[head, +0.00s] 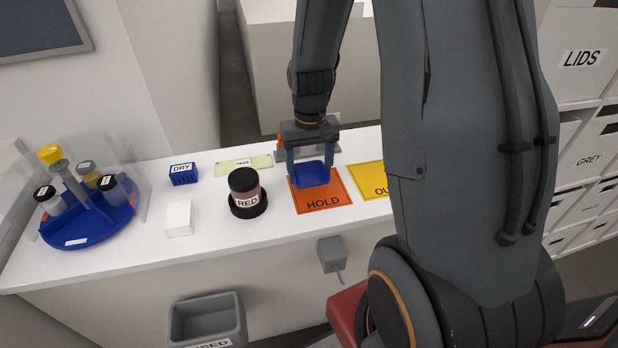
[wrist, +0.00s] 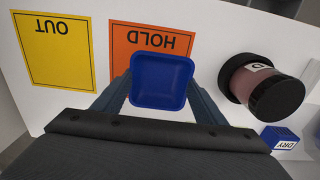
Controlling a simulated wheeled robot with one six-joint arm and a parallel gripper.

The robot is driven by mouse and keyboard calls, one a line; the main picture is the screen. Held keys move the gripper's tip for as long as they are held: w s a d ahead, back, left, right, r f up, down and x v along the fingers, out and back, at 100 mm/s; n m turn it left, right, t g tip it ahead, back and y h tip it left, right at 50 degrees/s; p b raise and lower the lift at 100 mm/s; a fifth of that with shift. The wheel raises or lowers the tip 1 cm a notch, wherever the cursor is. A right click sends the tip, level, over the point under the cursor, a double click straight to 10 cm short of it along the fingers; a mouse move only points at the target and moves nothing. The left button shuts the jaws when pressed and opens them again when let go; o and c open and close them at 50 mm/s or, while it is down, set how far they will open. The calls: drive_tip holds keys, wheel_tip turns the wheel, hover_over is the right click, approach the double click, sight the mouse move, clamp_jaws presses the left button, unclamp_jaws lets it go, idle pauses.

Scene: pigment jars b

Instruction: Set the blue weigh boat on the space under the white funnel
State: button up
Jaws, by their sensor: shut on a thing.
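The blue weigh boat (head: 313,175) is a small square dish at the orange HOLD mat (head: 325,201). My gripper (head: 311,165) is shut on it, with a finger on each side. In the wrist view the blue weigh boat (wrist: 161,81) sits between the fingers, overlapping the edge of the HOLD mat (wrist: 150,42). I cannot tell whether it touches the mat or hangs just above it. It looks empty. I cannot make out a white funnel in either view; my arm covers the right part of the counter in the head view.
A jar marked RED (head: 244,190) stands on a black base left of the HOLD mat. A yellow OUT mat (head: 371,179) lies to the right. Further left are a white block (head: 179,218), a blue DRY block (head: 183,174) and a blue carousel (head: 95,222) with several jars.

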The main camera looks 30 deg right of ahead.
sight(310, 180)
drive_tip(key=shift+f+p, duration=0.3)
drive_tip(key=shift+f, duration=1.35)
drive_tip(key=shift+f, duration=0.1)
drive_tip(key=o, duration=1)
